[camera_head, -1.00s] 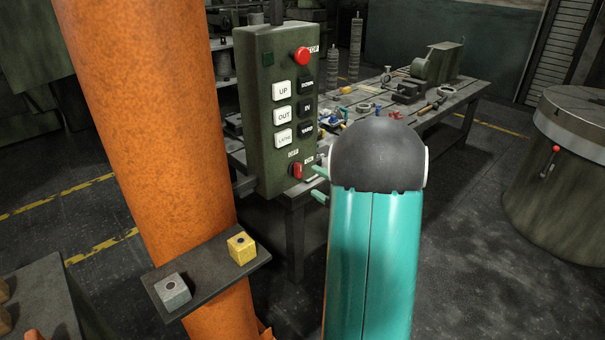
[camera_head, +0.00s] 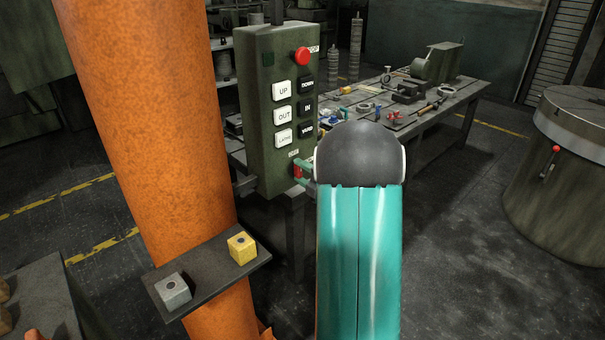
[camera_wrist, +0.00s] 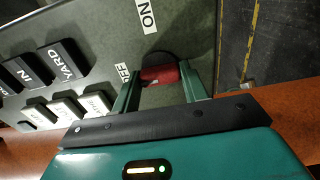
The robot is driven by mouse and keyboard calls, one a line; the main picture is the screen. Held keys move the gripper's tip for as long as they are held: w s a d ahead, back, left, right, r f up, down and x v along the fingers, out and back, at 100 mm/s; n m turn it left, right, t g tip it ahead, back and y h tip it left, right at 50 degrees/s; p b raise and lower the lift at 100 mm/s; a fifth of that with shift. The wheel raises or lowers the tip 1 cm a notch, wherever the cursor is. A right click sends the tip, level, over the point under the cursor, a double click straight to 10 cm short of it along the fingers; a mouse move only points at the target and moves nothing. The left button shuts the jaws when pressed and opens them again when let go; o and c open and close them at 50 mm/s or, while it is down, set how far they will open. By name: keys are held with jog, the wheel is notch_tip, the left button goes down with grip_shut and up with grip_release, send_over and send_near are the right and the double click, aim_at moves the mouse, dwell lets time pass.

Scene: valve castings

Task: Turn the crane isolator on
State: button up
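The crane isolator is a red knob (camera_head: 297,171) at the bottom of the green control box (camera_head: 283,60). In the wrist view the red knob (camera_wrist: 160,75) lies lengthwise across the gap between my fingers, one finger at each end. Its left end there points towards the OFF label (camera_wrist: 123,72); the ON label (camera_wrist: 147,16) is above it. My gripper (camera_wrist: 161,82) is apart around the knob; whether the fingers touch it I cannot tell. In the head view my arm hides part of my gripper (camera_head: 303,172).
White and black buttons (camera_head: 283,115) and a red stop button (camera_head: 302,56) sit above the knob. An orange post (camera_head: 150,120) stands left, with a small shelf (camera_head: 210,272). A cluttered workbench (camera_head: 455,100) is behind.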

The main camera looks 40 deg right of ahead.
jog(key=shift+m, duration=0.4)
jog(key=m, duration=0.3)
jog(key=shift+m, duration=0.4)
jog(key=m, duration=0.4)
jog(key=shift+s+d, duration=0.1)
jog(key=m, duration=0.9)
jog(key=shift+f+m, duration=0.1)
jog(key=shift+m, duration=0.3)
jog(key=o, duration=1)
jog(key=s, duration=1.3)
jog(key=shift+s+d, duration=0.1)
jog(key=shift+s, duration=0.25)
